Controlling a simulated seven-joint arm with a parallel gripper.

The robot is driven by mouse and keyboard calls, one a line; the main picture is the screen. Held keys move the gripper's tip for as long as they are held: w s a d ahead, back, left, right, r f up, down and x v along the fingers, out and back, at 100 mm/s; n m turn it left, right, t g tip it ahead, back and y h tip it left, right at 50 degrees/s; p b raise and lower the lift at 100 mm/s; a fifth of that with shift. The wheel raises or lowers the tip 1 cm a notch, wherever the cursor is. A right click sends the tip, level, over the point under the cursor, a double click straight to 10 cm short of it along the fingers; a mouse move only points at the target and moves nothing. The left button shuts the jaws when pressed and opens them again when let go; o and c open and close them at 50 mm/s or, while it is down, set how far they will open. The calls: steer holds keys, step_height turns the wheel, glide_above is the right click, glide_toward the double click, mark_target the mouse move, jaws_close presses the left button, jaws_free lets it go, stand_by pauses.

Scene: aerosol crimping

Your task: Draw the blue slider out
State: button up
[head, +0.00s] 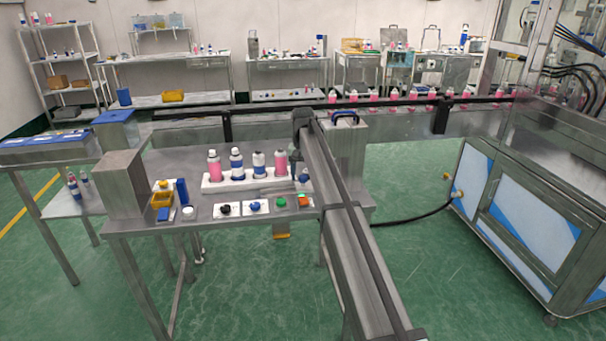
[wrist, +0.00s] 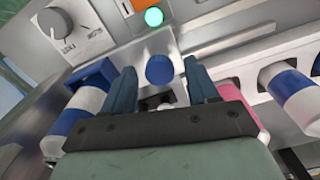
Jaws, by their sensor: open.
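In the wrist view a round blue end (wrist: 159,69), which looks like the end of the blue slider, sits between the fingertips of my gripper (wrist: 160,76). The two dark blue fingers stand apart on either side of it, with a visible gap at each side. How far it reaches down is hidden by the gripper's dark body. In the head view my gripper (head: 297,170) is small and dark at the right end of the bottle rack. I cannot make out the slider clearly in that view.
A white rack (head: 247,182) holds pink and blue-white bottles beside my gripper. A lit green button (wrist: 154,17) and a grey knob (wrist: 61,22) are close by. A blue-and-white cylinder (wrist: 88,99) is left of the fingers. A rail (head: 365,255) runs along the table's right side.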

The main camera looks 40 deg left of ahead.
jaws_close()
stand_by(0.5)
